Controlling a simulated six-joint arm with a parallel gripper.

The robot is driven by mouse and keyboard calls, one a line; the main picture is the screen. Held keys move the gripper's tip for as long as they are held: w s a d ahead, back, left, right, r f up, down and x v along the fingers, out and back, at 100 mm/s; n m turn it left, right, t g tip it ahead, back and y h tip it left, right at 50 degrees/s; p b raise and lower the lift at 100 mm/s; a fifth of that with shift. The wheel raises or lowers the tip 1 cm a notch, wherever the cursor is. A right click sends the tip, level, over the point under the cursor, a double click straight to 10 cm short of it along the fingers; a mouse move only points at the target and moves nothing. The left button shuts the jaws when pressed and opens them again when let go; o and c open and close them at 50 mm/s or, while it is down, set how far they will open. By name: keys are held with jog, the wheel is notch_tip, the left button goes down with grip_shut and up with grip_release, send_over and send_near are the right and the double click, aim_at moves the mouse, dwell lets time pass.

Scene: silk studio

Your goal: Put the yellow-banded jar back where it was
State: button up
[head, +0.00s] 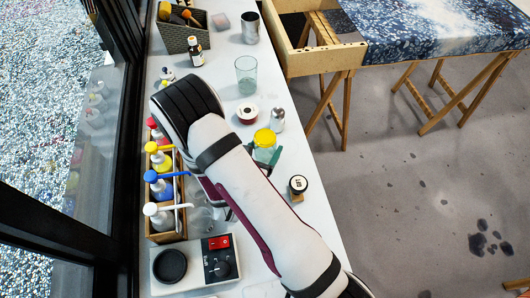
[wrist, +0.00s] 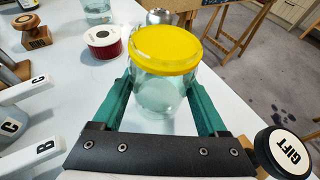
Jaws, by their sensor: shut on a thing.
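The jar is clear glass with a yellow band and top (head: 264,138), near the middle of the white table in the head view. In the wrist view the jar (wrist: 160,95) stands upright between the green fingers of my gripper (wrist: 160,105). The fingers are shut on its sides below the yellow band. In the head view my gripper (head: 266,155) is partly hidden by my own arm. I cannot tell whether the jar's base touches the table.
A GIFT stamp (head: 298,185) stands close right of the jar. A silver bottle (head: 278,120), a red-and-white spool (head: 247,113) and an empty glass (head: 246,76) stand beyond. Pump bottles in a wooden rack (head: 166,238) and a hotplate (head: 195,264) are left. The table's right edge is near.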

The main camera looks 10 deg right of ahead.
jog(key=shift+f, duration=1.05)
